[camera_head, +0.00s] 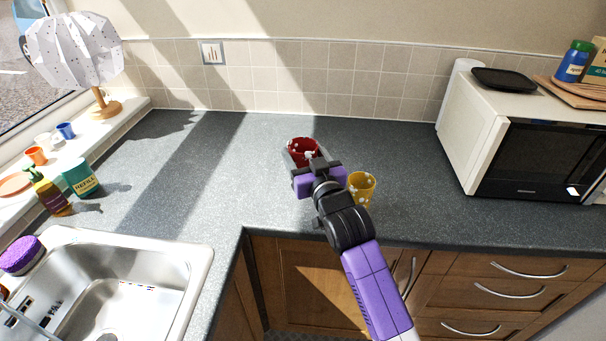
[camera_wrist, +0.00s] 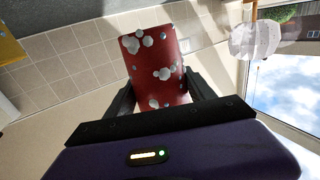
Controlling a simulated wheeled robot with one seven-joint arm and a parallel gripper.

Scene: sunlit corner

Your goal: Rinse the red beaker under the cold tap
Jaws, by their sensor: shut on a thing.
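The red beaker (camera_head: 303,149) has white spots and is at the middle of the counter in the head view. My gripper (camera_head: 305,161) is shut on it; in the wrist view the red beaker (camera_wrist: 156,68) sits between the two dark fingers. My gripper covers its lower part in the head view, so I cannot tell whether its base touches the counter. The steel sink (camera_head: 120,290) is at the lower left. A tap is not clearly seen; a thin metal piece shows at the left edge.
A yellow spotted beaker (camera_head: 362,188) stands just right of my gripper. A microwave (camera_head: 530,150) is at the right. A soap bottle (camera_head: 52,196), a green refill container (camera_head: 82,178) and a purple sponge-like thing (camera_head: 21,255) are near the sink. The counter between beaker and sink is clear.

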